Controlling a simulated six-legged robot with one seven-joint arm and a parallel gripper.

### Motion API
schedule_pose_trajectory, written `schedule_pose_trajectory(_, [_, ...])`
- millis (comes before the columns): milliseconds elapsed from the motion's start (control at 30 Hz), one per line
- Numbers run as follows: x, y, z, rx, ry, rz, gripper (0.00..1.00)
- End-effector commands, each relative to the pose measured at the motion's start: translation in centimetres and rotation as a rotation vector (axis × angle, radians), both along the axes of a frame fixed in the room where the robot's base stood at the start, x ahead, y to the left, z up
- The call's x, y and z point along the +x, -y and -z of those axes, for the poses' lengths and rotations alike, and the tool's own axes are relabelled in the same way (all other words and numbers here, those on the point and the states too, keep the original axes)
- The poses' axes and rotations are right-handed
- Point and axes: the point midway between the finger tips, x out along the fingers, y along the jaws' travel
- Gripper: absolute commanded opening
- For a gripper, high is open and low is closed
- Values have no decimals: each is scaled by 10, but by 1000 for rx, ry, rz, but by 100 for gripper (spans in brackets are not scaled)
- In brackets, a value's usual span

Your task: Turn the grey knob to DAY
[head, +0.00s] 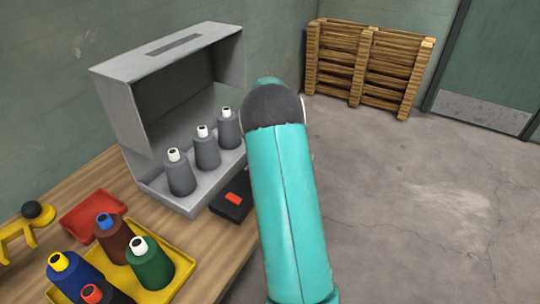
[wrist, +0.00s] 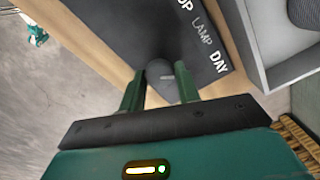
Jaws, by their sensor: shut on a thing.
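In the wrist view, a grey knob (wrist: 158,71) stands on a dark panel (wrist: 125,25) with white lettering. I read LAMP and DAY on it, and a word ending in OP cut off at the top edge. DAY is nearest the knob, to its upper right. My gripper (wrist: 159,73) is shut on the knob, with one green finger on either side. Which label the knob points to cannot be told. In the head view my arm hides the gripper and the knob. A black box (head: 224,209) with a red part shows just left of my arm.
A grey metal booth (head: 165,47) with several grey bottles stands on the wooden bench (head: 196,238). A yellow tray (head: 182,262) with coloured bottles and a red tray (head: 80,222) are nearer. Floor at right is clear.

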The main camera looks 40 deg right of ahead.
Motion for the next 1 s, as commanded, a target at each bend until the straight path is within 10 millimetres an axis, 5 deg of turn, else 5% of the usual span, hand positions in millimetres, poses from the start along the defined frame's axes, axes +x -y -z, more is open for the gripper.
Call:
schedule_pose_trajectory(267, [1,0,-1,-1,3,1,9])
schedule_pose_trajectory(300, [1,0,-1,-1,3,1,38])
schedule_pose_trajectory(400, [0,0,-1,-1,2,0,54])
schedule_pose_trajectory(767, [0,0,-5,-1,2,-1,54])
schedule_pose_trajectory(1000, [1,0,-45,-4,5,-1,54])
